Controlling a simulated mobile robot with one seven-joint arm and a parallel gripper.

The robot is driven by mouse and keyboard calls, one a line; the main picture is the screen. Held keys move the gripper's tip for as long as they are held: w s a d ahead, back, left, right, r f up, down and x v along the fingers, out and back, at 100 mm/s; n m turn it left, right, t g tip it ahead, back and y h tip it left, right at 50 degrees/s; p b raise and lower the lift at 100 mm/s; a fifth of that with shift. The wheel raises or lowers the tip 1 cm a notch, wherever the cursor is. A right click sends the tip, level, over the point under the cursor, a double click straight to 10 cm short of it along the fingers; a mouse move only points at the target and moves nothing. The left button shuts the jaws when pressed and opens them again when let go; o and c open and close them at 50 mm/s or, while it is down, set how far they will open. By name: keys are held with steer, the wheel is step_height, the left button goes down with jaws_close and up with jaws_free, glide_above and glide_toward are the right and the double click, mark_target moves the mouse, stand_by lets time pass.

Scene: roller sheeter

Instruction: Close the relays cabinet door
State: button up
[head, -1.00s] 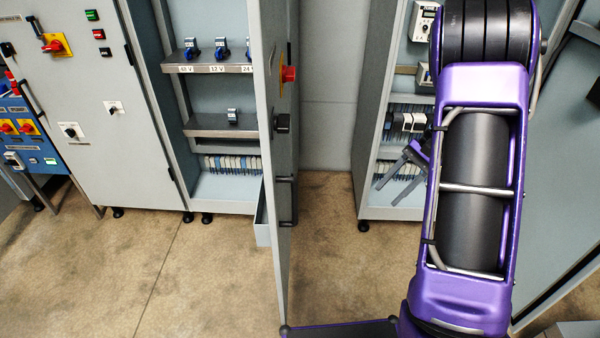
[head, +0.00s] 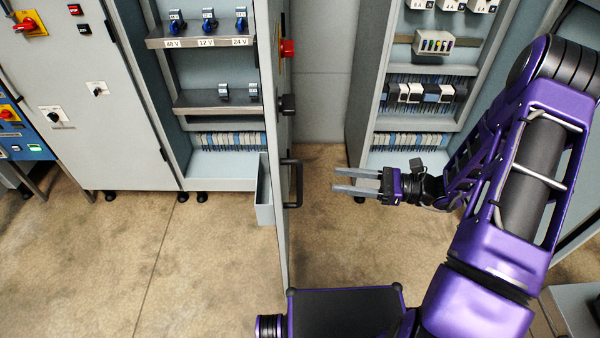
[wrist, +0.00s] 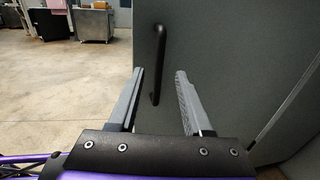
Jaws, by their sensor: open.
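An open grey cabinet door (head: 269,120) stands edge-on toward me at the right side of the left open cabinet (head: 222,182). Its right face carries a black bar handle (head: 298,183), a black knob and a red button. No label reading relays is legible. My gripper (head: 336,179) is open and empty, right of the handle, with its fingers pointing left at it and a gap between. In the wrist view the handle (wrist: 158,62) appears between the two spread fingers, beyond their tips, on the grey door face (wrist: 230,60).
A second open cabinet (head: 375,90) with switches and modules stands behind my arm. A closed grey cabinet (head: 90,125) and a blue panel (head: 20,135) are at the left. The floor (head: 215,265) left of the door is clear.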

steer(key=a, duration=0.3)
steer(key=w+a, duration=0.1)
steer(key=a, duration=0.3)
steer(key=w+a, duration=0.1)
steer(key=a, duration=0.2)
steer(key=shift+a, duration=0.2)
jaws_close()
steer(key=shift+w, duration=0.1)
stand_by(0.9)
